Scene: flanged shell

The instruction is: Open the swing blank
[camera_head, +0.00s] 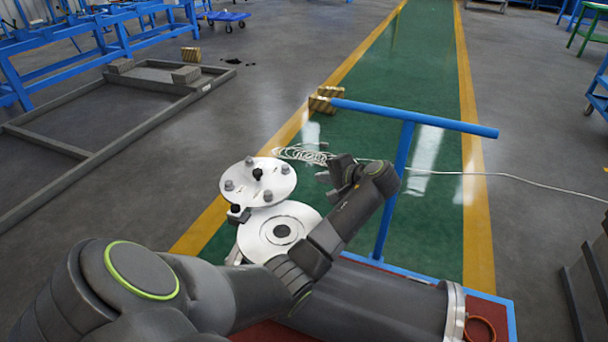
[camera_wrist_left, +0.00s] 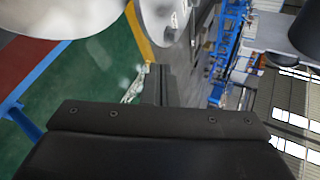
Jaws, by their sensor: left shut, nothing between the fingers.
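The swing blank (camera_head: 262,176) is a pale round plate with several grey knobs and a black knob. In the head view it stands out up and left from the round flange face (camera_head: 262,234), overlapping only its edge. A dark block joins them at the left. The flange face shows a dark round centre. My left gripper (camera_head: 345,170) is right of the blank, apart from it, shut and empty. In the left wrist view the gripper (camera_wrist_left: 161,86) shows beyond a dark bar, with a pale plate edge (camera_wrist_left: 165,22) above it. My right gripper is not in view.
A dark cylinder (camera_head: 375,300) with a metal end ring lies on a red-topped cart. The cart's blue handle (camera_head: 415,115) rises right of my left gripper. A white cable (camera_head: 510,177) runs over the green floor lane. Blue frames stand at upper left.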

